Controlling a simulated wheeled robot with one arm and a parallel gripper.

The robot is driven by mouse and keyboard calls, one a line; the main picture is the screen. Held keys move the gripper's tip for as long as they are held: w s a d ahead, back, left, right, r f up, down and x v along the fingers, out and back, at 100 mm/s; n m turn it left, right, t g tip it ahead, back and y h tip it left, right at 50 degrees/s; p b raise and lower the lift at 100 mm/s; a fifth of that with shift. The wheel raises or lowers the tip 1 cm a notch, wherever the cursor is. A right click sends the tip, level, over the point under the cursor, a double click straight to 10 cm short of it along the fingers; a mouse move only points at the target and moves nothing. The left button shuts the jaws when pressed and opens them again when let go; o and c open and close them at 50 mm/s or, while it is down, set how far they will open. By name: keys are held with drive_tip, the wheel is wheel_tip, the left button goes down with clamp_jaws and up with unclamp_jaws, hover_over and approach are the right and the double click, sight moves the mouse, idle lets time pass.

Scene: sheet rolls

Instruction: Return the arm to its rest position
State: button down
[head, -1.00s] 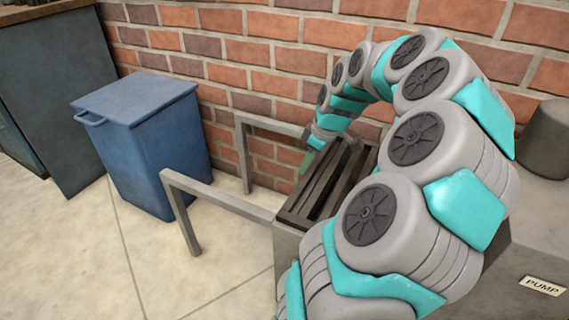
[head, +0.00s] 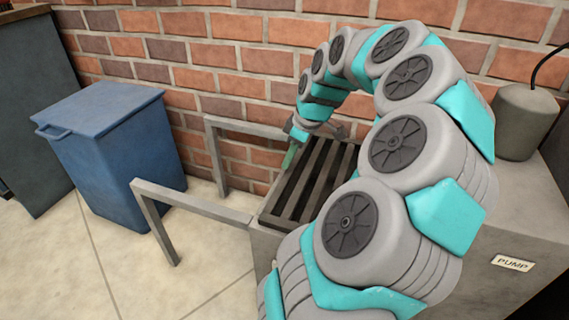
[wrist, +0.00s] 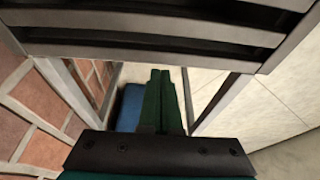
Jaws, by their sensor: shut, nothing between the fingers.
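My gripper (head: 291,156) is at the end of my curved grey and teal arm, near the slatted top of a grey stand (head: 318,170). In the wrist view, its two green fingers (wrist: 160,88) lie together, shut, with nothing between them. The slats (wrist: 150,35) cross the top of the wrist view. My arm hides part of the stand in the head view. I cannot tell whether the fingertips touch the slats.
A blue lidded bin (head: 110,150) stands left of the stand, near the brick wall (head: 235,50). Two metal rails (head: 190,203) reach from the stand toward the bin. A grey box labelled PUMP (head: 512,263) is at right. Pale floor (head: 60,270) is clear at front left.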

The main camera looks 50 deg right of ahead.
drive_tip(key=v, duration=0.5)
drive_tip(key=shift+r, duration=0.2)
drive_tip(key=shift+w+a, duration=0.1)
drive_tip(key=w+a+r+g+p, duration=0.1)
drive_tip(key=a+r+p, duration=0.2)
drive_tip(key=a, duration=0.7)
drive_tip(key=a+r+g+p, duration=0.1)
drive_tip(key=a+r+p, duration=0.15)
drive_tip(key=a, duration=0.85)
drive_tip(key=s+a+m+g+h+p, duration=0.1)
drive_tip(key=s+a+m+g+p, duration=0.2)
drive_tip(key=s+a, duration=1)
drive_tip(key=s+m+p, duration=0.1)
drive_tip(key=s+p, duration=0.2)
drive_tip(key=shift+a+f, duration=0.2)
drive_tip(key=shift+f, duration=0.15)
drive_tip(key=shift+s+d, duration=0.1)
drive_tip(key=shift+d, duration=0.05)
